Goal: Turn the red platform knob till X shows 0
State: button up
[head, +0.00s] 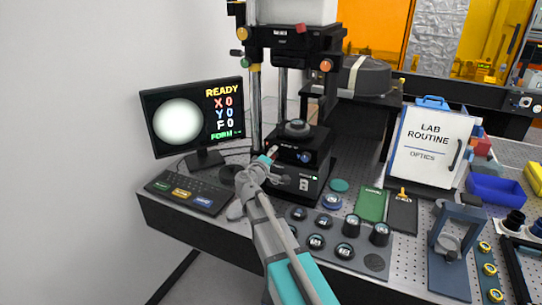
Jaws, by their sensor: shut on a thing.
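The monitor (192,118) at the left reads READY, with X 0 in red, Y 0 in blue and F 0 in white, beside a bright round spot. The interferometer platform (312,141) stands on its black base right of the monitor. My gripper (270,156) reaches the left front of the platform and is shut on the red platform knob. The knob is mostly hidden by the fingers; only a little red shows there. A blue knob (304,157) sits on the platform front, right of my gripper.
A keyboard (189,193) lies before the monitor. A grey tray (338,238) of several round optics lies right of my arm. A LAB ROUTINE board (428,150), a blue bin (497,188) and a grey stand (452,250) are farther right.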

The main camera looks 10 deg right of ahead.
jog(key=o, duration=1.2)
jog(key=shift+s+a, duration=0.1)
jog(key=v, duration=1.1)
jog(key=shift+s+a, duration=0.2)
jog(key=shift+s, duration=0.1)
dwell(1.0)
